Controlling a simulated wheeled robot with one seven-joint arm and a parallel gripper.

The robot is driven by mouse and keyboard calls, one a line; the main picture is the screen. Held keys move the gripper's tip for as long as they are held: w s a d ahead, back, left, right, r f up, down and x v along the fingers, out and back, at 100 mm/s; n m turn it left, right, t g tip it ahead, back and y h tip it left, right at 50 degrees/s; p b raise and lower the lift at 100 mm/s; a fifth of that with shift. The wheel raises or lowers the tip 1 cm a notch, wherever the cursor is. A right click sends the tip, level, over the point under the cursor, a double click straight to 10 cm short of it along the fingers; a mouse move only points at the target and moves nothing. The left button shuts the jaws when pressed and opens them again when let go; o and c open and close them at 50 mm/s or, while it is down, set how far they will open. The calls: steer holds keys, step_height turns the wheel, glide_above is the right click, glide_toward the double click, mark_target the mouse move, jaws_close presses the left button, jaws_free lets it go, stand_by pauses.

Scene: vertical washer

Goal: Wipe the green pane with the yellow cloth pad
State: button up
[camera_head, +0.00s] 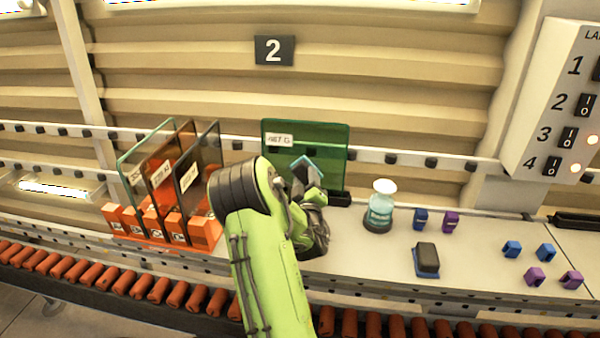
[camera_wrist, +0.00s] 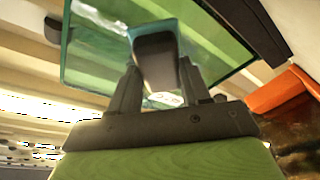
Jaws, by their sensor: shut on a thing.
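The green pane (camera_head: 325,140) stands upright in a black holder (camera_head: 338,198) at the back of the table, with a white label on its upper left. My gripper (camera_head: 305,188) is in front of its lower part. It is shut on a dark block with a teal edge (camera_head: 307,167), held up near the pane. In the wrist view my gripper (camera_wrist: 160,85) has the dark block (camera_wrist: 156,58) between its fingers, with the green pane (camera_wrist: 95,55) behind. I cannot tell whether block and pane touch. No yellow shows on the held pad.
An orange rack (camera_head: 203,232) with several panes stands left of my arm. To the right are a glass flask (camera_head: 379,210), a dark block on a blue base (camera_head: 427,258), and several small blue and purple blocks (camera_head: 546,252). An orange roller conveyor (camera_head: 150,293) runs along the front.

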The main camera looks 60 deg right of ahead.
steer(key=shift+s+d+r+p, duration=0.1)
steer(key=shift+s+d+p, duration=0.25)
steer(key=shift+s+p, duration=0.55)
steer(key=shift+s+d+p, duration=0.35)
steer(key=shift+s+p, duration=0.5)
steer(key=shift+s+d, duration=0.35)
steer(key=shift+s, duration=0.25)
steer(key=w+a+b, duration=0.1)
steer(key=w+b, duration=0.1)
steer(key=w+a+b, duration=0.1)
steer(key=w+b, duration=0.1)
steer(key=b, duration=0.1)
steer(key=w+a+b, duration=0.1)
steer(key=w+b, duration=0.1)
steer(key=shift+w+f, duration=0.15)
steer(key=shift+f, duration=0.15)
steer(key=shift+w+r+b, duration=0.1)
steer(key=shift+w+b, duration=0.15)
steer(key=shift+b, duration=0.05)
steer(key=w+b, duration=0.1)
steer(key=w+a+b, duration=0.1)
steer(key=w+b, duration=0.1)
steer(key=shift+a+b, duration=0.2)
steer(key=shift+b, duration=0.1)
steer(key=shift+r, duration=0.15)
